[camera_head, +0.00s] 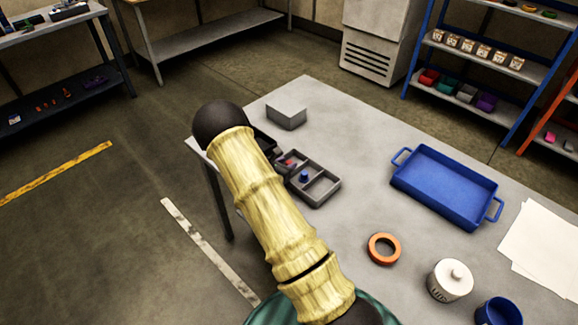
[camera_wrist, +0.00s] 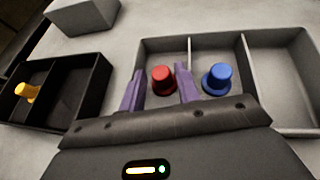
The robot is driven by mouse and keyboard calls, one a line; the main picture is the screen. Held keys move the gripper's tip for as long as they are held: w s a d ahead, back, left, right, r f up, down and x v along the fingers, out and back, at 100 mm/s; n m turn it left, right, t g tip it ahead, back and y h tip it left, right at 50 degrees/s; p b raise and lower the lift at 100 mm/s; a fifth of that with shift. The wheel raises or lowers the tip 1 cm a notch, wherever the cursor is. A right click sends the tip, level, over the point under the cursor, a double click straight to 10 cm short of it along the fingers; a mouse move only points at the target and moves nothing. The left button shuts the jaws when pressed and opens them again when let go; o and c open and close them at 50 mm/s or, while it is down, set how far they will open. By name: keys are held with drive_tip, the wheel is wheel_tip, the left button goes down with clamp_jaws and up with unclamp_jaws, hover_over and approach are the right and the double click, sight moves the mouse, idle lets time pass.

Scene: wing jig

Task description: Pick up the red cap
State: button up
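The red cap (camera_wrist: 163,80) stands upright in the left compartment of a grey divided tray (camera_wrist: 290,41) in the wrist view. The blue cap (camera_wrist: 218,79) stands in the middle compartment. My gripper (camera_wrist: 160,69) is open, with one purple finger on each side of the red cap in this view. Whether a finger touches the cap cannot be told. In the head view, the red cap (camera_head: 289,162) and the blue cap (camera_head: 305,177) show in the grey tray (camera_head: 326,196), while my arm hides my gripper.
A black divided tray (camera_wrist: 101,75) with a yellow-orange cap (camera_wrist: 27,92) lies left of the grey tray. A grey box (camera_head: 286,116) stands behind. A blue tray (camera_head: 447,187), orange ring (camera_head: 384,249), white jar (camera_head: 450,281) and blue cup (camera_head: 499,313) are to the right.

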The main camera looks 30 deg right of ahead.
drive_tip(key=shift+c, duration=0.2)
clamp_jaws()
wheel_tip(320, 180, up, 10)
drive_tip(key=shift+b, duration=0.35)
idle(0.4)
drive_tip(key=shift+w, duration=0.1)
drive_tip(key=shift+s, duration=0.2)
drive_tip(key=shift+r, duration=0.1)
